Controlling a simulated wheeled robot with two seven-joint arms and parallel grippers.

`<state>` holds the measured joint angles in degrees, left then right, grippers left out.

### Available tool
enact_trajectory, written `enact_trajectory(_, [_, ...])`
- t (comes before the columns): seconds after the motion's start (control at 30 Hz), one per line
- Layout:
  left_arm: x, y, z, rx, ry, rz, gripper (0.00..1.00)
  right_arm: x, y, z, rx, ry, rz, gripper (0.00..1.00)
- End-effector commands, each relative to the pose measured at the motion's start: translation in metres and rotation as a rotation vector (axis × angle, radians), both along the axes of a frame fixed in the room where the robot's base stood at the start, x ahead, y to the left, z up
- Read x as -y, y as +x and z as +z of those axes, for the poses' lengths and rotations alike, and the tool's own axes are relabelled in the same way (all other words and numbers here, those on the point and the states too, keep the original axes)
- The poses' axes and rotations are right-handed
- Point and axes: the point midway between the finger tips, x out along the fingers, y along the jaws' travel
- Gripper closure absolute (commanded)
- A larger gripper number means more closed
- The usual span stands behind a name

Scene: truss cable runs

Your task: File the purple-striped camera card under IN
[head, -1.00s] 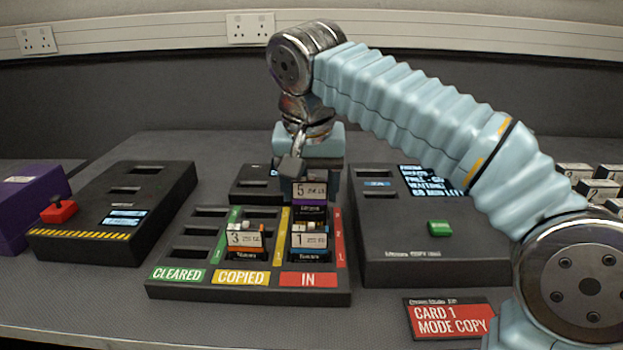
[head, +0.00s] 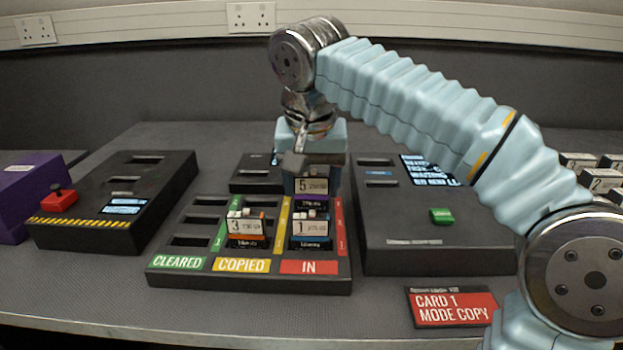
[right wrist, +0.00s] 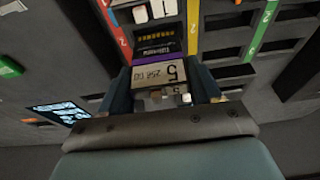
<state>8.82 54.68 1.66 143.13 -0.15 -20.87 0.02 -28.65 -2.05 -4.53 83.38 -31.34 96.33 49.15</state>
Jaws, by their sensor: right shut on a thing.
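The purple-striped card (head: 311,187), numbered 5, stands upright in my right gripper (head: 317,177). It is over the IN column of the black filing tray (head: 250,287), just behind card 1 (head: 311,228). In the right wrist view the card (right wrist: 155,76) sits between the fingers of my right gripper (right wrist: 163,88), label towards the camera. Its lower end is at the IN column; I cannot tell how deep it is in a slot. The red IN label (head: 309,267) is at the tray's front. My left gripper is not in view.
Card 3 (head: 247,227) stands in the COPIED column. The CLEARED slots look empty. A copier with a green button (head: 441,215) is close on the right. A machine with a red knob (head: 59,200) stands left. A red sign (head: 451,308) lies front right.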

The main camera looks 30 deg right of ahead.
Motion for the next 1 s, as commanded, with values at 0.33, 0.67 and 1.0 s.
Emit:
enact_trajectory(0.33, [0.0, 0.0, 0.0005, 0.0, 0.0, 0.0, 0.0, -0.0002, 0.0001, -0.0009, 0.0, 0.0, 0.0, 0.68])
enact_trajectory(0.67, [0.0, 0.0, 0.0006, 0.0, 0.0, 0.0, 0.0, -0.0005, 0.0002, -0.0019, 0.001, 0.0, 0.001, 0.68])
enact_trajectory(1.0, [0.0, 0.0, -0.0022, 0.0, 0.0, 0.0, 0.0, -0.0002, 0.0003, -0.0061, 0.001, 0.0, 0.0, 0.68])
